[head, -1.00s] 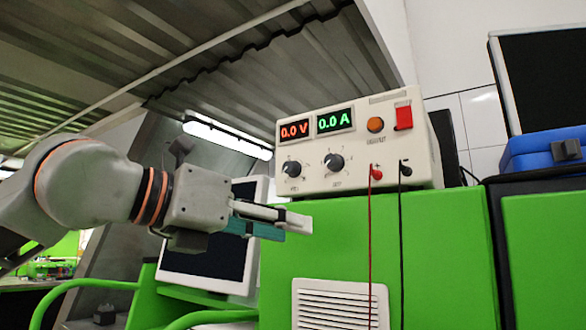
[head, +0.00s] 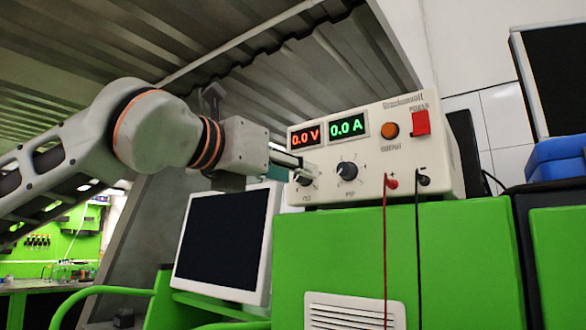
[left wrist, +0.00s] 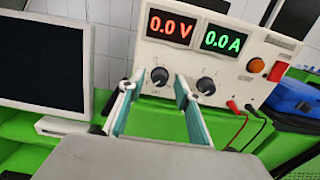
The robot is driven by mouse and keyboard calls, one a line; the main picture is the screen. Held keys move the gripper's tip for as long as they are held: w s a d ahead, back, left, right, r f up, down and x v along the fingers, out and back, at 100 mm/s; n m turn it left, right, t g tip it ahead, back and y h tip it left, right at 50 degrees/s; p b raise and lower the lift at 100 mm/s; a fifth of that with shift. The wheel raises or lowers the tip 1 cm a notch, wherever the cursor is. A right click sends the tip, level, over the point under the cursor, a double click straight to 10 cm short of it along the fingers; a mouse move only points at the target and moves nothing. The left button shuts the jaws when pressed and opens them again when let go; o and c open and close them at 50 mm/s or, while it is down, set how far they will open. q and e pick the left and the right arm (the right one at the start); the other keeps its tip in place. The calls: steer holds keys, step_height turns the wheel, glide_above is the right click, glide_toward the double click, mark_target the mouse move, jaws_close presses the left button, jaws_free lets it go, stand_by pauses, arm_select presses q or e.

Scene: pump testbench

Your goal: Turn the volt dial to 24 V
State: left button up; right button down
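The power supply (head: 375,150) is a cream box on a green cabinet, with a red display at 0.0 V and a green display at 0.0 A. Its volt dial (head: 304,178) is the left black knob, partly behind my left gripper (head: 300,168) in the head view. In the left wrist view the volt dial (left wrist: 159,76) shows between the open fingers of my left gripper (left wrist: 158,88), nearer the left finger. The fingers look empty; whether they touch the dial I cannot tell. The second dial (head: 347,171) is to the right. My right gripper is not in view.
An orange button (head: 390,130) and a red power switch (head: 421,122) are on the panel. Red and black leads (head: 385,250) hang down the green cabinet (head: 460,250). A monitor (head: 225,240) stands at the left, below my arm. A blue case (head: 555,160) is at the right.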

arm_select(q)
steer(key=shift+w+d, duration=0.25)
jaws_close()
steer(key=shift+m, duration=0.3)
